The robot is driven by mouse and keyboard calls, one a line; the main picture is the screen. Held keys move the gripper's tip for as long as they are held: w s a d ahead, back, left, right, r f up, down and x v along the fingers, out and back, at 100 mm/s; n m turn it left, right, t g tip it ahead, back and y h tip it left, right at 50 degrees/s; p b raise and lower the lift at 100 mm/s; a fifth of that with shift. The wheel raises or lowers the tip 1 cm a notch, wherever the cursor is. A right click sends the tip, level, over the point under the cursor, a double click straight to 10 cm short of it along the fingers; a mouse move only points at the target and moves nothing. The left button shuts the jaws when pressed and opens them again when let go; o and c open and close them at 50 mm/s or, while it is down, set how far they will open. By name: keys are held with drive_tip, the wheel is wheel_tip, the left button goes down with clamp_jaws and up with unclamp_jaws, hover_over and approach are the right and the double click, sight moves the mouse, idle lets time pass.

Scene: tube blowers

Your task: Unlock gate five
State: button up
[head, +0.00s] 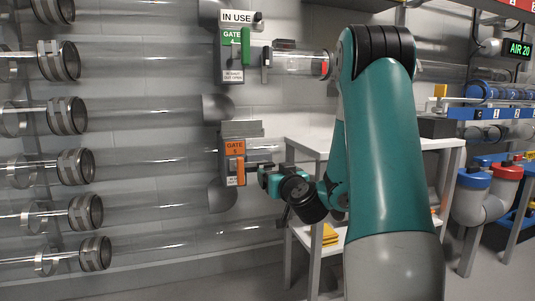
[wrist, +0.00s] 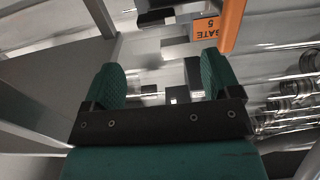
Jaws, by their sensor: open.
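Gate five is marked by an orange "GATE 5" sign (head: 234,147) on a grey housing on the clear tubes at centre left. An upright orange lever (head: 240,172) stands below the sign. The sign (wrist: 207,28) and lever (wrist: 231,22) also show at the top of the wrist view, the sign upside down. My gripper (head: 265,179) is just right of the lever, at about its height. In the wrist view its green fingers (wrist: 163,62) are spread apart. A small dark block (wrist: 193,77) shows between them, close to the right finger; I cannot tell whether they touch.
Above is another gate with a green lever (head: 245,48) and an "IN USE" sign (head: 237,17). Clear tubes (head: 140,108) run along the wall to the left. A white bench (head: 430,144) stands behind my arm, and red and blue-topped units (head: 475,180) stand at right.

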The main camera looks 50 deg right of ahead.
sight(267, 165)
drive_tip(key=p+x, duration=0.8)
drive_tip(key=shift+d+r, duration=0.2)
drive_tip(key=shift+r, duration=0.05)
drive_tip(key=shift+w+d+f+p, duration=0.3)
drive_tip(key=shift+w+d+p, duration=0.25)
drive_tip(key=shift+p, duration=0.4)
drive_tip(key=shift+w+a, duration=0.1)
drive_tip(key=shift+c, duration=0.2)
